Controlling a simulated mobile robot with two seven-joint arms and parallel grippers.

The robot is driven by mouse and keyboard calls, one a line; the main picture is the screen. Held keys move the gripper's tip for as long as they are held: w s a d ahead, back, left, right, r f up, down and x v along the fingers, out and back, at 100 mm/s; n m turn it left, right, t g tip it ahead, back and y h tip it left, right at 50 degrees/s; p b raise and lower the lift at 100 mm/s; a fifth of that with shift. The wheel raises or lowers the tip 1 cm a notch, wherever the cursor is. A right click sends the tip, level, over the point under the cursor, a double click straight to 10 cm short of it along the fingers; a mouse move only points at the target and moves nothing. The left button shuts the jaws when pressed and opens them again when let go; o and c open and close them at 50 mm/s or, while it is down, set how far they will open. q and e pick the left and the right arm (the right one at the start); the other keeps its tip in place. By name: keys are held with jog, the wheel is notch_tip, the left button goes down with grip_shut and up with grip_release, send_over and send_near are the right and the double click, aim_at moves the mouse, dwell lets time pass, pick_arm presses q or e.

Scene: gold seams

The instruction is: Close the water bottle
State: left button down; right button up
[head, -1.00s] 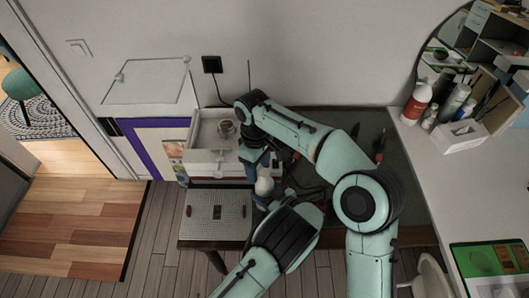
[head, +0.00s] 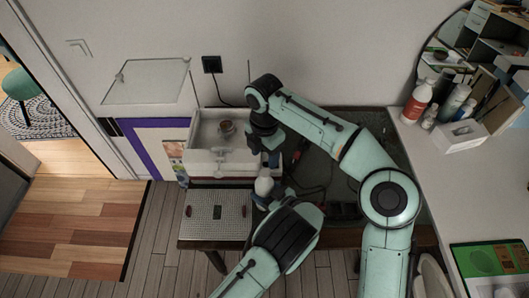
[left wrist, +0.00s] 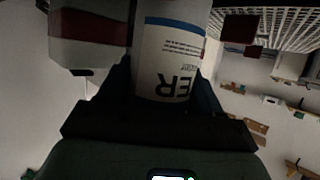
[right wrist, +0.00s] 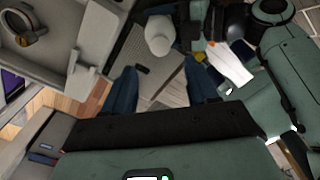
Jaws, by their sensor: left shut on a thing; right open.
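The water bottle (head: 263,187) stands roughly upright in my left gripper (head: 266,203), its rounded white top showing in the head view. In the left wrist view its white label (left wrist: 165,60) with the letters "ER" is between the fingers. In the right wrist view the white top (right wrist: 160,35) shows beyond my fingers. I cannot tell whether a cap is on it. My right gripper (head: 265,158) is open, above and behind the bottle top, apart from it. Its two blue fingers (right wrist: 163,88) have nothing between them in the right wrist view.
A white open box (head: 200,160) stands behind the bottle with a small round brown item (head: 226,127) inside. A counter with bottles (head: 418,102) is at the right.

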aim_at(264, 173)
notch_tip(264, 173, down, 8)
jog(key=shift+f, duration=0.1)
dwell(0.5)
grip_shut()
